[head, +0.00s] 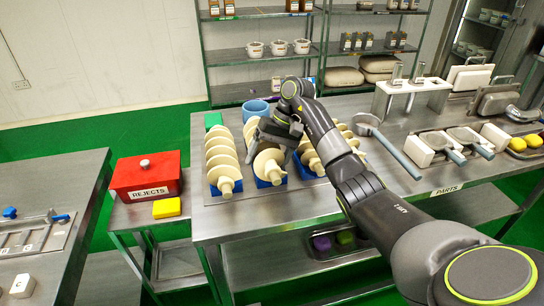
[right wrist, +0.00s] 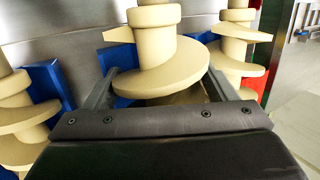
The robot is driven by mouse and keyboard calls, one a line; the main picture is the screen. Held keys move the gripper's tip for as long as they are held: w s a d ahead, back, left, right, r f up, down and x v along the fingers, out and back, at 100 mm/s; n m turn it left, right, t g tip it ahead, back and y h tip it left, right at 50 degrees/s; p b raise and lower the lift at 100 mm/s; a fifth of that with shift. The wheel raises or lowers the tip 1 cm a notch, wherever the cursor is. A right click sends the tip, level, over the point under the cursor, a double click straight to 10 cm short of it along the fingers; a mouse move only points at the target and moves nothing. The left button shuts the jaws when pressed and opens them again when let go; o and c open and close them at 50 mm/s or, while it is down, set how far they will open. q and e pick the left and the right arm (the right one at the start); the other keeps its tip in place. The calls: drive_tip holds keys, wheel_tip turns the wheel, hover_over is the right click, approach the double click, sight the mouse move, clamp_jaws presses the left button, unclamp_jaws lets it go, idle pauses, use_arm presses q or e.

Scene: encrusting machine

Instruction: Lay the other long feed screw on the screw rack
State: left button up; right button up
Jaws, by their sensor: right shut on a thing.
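My right gripper (head: 277,132) is over the middle cream feed screw (head: 268,168) on the steel table. In the right wrist view the gripper (right wrist: 164,75) has a finger on each side of this screw (right wrist: 160,52) and is shut on it. The screw's near end is at a blue support (head: 270,180); I cannot tell whether it is lifted. Another long screw (head: 221,158) lies to its left on a blue support (head: 224,188). A further screw (head: 309,157) lies to the right, partly hidden by my arm. My left gripper is not in view.
A red REJECTS box (head: 146,178) and a yellow block (head: 167,208) stand left of the table (head: 305,203). A blue cup (head: 255,109) stands behind the screws. A ladle-like tool (head: 391,150) and other parts lie to the right. The table's front strip is clear.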

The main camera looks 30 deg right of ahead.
sight(270, 144)
drive_tip(key=shift+w+a+r, duration=0.1)
drive_tip(key=shift+w+a, duration=0.15)
drive_tip(key=shift+a, duration=0.3)
drive_tip(key=shift+d, duration=0.45)
drive_tip(key=shift+d+r, duration=0.1)
drive_tip(key=shift+d, duration=0.65)
drive_tip(key=shift+d, duration=0.2)
drive_tip(key=shift+a+f+b, duration=0.1)
drive_tip(key=shift+f+b, duration=0.15)
drive_tip(key=shift+b, duration=0.2)
drive_tip(key=shift+r+p, duration=2.7)
drive_tip(key=shift+p, duration=0.05)
drive_tip(key=shift+f, duration=0.1)
